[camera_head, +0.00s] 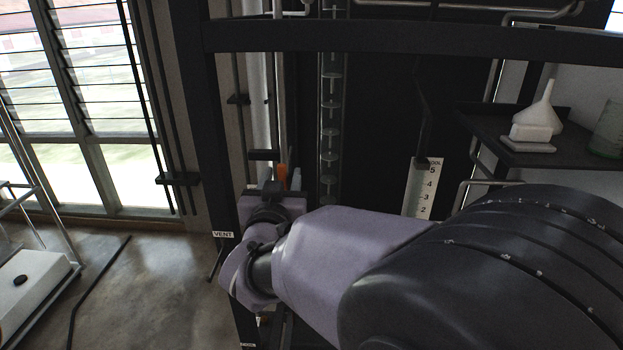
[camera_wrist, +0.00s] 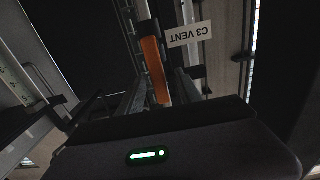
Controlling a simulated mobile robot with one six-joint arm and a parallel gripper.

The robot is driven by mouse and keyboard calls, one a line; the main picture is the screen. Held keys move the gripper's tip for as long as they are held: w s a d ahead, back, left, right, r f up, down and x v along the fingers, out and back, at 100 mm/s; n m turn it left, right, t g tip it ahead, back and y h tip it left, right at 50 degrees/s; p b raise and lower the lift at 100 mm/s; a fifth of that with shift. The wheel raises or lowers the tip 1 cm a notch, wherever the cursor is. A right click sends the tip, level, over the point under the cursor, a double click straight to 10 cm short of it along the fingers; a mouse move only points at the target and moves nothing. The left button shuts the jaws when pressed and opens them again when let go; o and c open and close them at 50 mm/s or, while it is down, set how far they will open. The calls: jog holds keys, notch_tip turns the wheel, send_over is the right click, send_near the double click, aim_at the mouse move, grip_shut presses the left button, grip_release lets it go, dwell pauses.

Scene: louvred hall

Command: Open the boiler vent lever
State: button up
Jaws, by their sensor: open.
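The vent lever has an orange handle (camera_wrist: 153,68), upright in the upper middle of the wrist view. A white label reading "C3 VENT" (camera_wrist: 189,35) appears upside down beside it. My gripper (camera_wrist: 161,88) is open, with one finger on each side of the handle's lower end in that view; I cannot tell whether either touches it. In the head view a small piece of the orange handle (camera_head: 282,173) shows just above my gripper (camera_head: 281,182). The rest of the lever is hidden behind my gripper and wrist.
A dark frame post (camera_head: 214,140) with a "VENT" tag (camera_head: 223,234) stands left of my wrist. A shelf (camera_head: 480,115) with a white funnel (camera_head: 541,112) is at the right, near a level gauge (camera_head: 420,188). A white cart (camera_head: 35,285) stands on open floor at left.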

jog(key=s+b, duration=0.2)
jog(key=s, duration=0.5)
jog(key=shift+s+a, duration=0.1)
jog(key=s+b, duration=0.1)
jog(key=s, duration=1.6)
jog(key=shift+s+a+b, duration=0.15)
jog(key=shift+a+b, duration=0.15)
jog(key=shift+b, duration=0.1)
